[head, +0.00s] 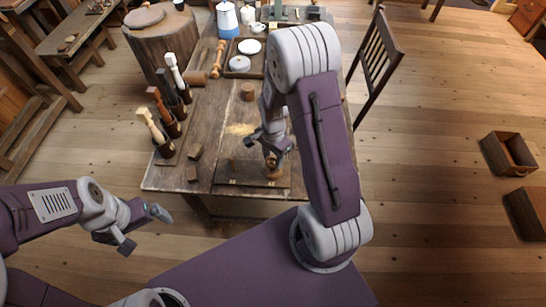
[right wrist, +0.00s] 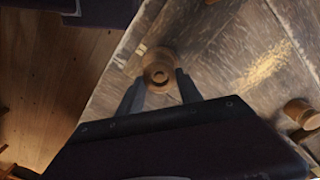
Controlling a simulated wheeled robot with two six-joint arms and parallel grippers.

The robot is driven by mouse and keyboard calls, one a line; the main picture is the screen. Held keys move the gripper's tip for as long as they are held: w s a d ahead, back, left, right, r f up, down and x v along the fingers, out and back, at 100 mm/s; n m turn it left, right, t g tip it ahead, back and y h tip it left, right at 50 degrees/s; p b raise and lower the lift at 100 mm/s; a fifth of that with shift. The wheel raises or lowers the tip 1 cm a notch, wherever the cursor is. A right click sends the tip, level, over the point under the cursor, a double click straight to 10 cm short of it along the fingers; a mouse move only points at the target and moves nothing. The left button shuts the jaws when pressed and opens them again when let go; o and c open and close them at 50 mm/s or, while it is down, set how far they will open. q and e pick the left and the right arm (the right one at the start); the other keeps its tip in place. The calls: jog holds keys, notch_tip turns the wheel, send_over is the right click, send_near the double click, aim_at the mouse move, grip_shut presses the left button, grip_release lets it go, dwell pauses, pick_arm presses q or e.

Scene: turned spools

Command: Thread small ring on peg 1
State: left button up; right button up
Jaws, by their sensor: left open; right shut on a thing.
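My right gripper (head: 272,160) is low over the near edge of the workbench, by a board (head: 225,188) with small pale labels. It is shut on a round, turned wooden piece (head: 274,173), apparently the small ring. In the right wrist view the piece (right wrist: 158,68) sits between the fingertips (right wrist: 160,88), showing concentric circles with a dark centre. I cannot tell whether it is around a peg or only above one. A thin upright peg (head: 233,166) stands bare on the board to the left. My left gripper (head: 143,229) is open and empty, off the bench's near left corner.
A short wooden cylinder (head: 248,92) stands further back on the bench. Handled tools (head: 160,130) stand in a rack at the left. Small dark blocks (head: 195,152) lie near the left edge. Sawdust (head: 240,129) lies mid-bench.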

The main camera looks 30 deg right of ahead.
jog(key=shift+f, duration=0.1)
jog(key=shift+f+b, duration=0.4)
jog(key=shift+f, duration=0.2)
jog(key=o, duration=1.9)
notch_tip(320, 180, up, 10)
jog(key=p, duration=0.9)
jog(key=shift+r, duration=0.1)
